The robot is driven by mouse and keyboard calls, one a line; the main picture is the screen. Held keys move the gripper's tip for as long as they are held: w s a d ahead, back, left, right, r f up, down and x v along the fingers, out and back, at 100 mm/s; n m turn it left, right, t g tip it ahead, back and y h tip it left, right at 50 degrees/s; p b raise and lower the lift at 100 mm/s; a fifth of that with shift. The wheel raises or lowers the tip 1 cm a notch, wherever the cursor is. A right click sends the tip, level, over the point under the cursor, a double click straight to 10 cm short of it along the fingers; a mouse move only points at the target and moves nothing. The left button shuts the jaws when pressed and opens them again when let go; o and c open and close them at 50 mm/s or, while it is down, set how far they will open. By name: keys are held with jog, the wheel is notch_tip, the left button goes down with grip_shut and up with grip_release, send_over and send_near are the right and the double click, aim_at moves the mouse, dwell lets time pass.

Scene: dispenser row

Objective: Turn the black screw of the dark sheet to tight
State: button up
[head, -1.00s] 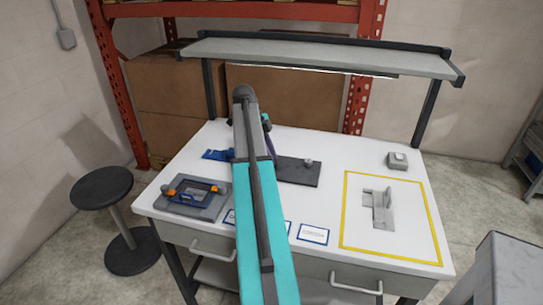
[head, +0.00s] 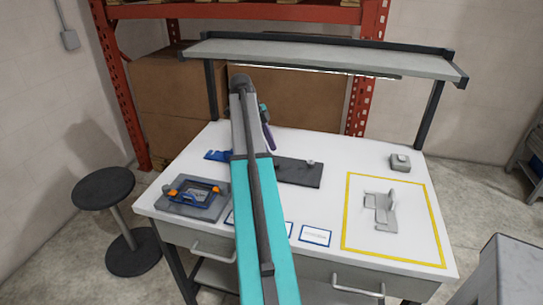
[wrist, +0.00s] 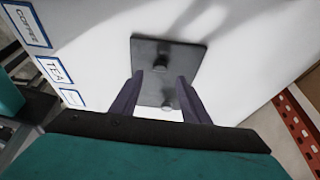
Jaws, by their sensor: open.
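The dark sheet (head: 298,172) lies flat on the white table, partly hidden behind my arm in the head view. It also shows in the wrist view (wrist: 190,52), with two dark round knobs on it. A purple finger (head: 268,134) shows above the table in the head view.
A grey tray (head: 178,207) with a blue and orange device is at the left. A grey bracket (head: 382,207) stands inside a yellow outline at the right. A small grey box (head: 399,162) is behind it. Label cards (head: 314,236) line the front. A shelf (head: 320,56) spans the back.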

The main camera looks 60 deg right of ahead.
jog(key=p+v, duration=0.4)
jog(key=v, duration=0.6)
jog(key=shift+w, duration=0.1)
dwell(0.6)
